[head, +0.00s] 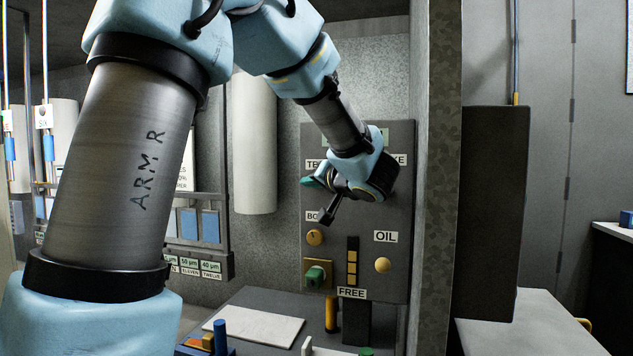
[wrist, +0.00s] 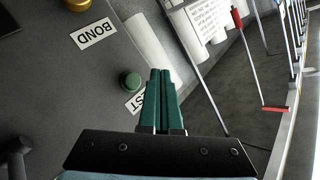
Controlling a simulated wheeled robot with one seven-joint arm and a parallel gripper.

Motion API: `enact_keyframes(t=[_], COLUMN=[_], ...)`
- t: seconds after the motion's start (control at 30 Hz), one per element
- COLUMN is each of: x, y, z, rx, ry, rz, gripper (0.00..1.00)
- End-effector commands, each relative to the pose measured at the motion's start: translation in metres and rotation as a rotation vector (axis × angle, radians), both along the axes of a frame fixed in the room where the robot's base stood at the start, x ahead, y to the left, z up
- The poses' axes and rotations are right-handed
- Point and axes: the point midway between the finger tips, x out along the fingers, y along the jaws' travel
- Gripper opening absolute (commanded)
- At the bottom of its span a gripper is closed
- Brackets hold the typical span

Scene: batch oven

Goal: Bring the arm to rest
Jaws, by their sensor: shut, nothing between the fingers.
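My arm, marked "ARM R", reaches from the lower left up and over to the right in the head view. My gripper (head: 318,182) hangs in front of the grey control panel (head: 335,275), partly hidden by my wrist. In the wrist view my gripper (wrist: 161,75) shows two green fingers pressed together with nothing between them. A green button (wrist: 129,81) on the panel lies just left of the fingertips in that picture. The fingers cover part of a label ending in "ST". I cannot tell the distance between fingertips and panel.
The panel carries an orange knob (head: 314,237), a green knob (head: 316,275) and a yellow button (head: 382,265). A mottled wall edge (head: 437,180) stands right of it. A bench with a white sheet (head: 262,326) lies below. A red-handled rod (wrist: 238,18) shows in the wrist view.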

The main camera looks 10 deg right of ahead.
Motion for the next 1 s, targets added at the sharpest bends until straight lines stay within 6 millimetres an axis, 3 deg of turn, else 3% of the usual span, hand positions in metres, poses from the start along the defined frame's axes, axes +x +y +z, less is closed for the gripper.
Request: enact_keyframes(t=[0.4,0.57,0.67,0.77,0.87,1.0], x=[0.005,0.024,0.027,0.013,-0.02,-0.082], y=[0.002,0.01,0.021,0.04,0.072,0.123], z=[-0.002,-0.025,-0.06,-0.108,-0.162,-0.221], rx=[-0.017,-0.13,-0.24,-0.35,-0.449,-0.542], ry=[-0.004,0.018,0.116,0.289,0.511,0.803], rz=[-0.022,-0.164,-0.278,-0.342,-0.328,-0.202], gripper=[0.0,0.0,0.0,0.0,0.0,0.0])
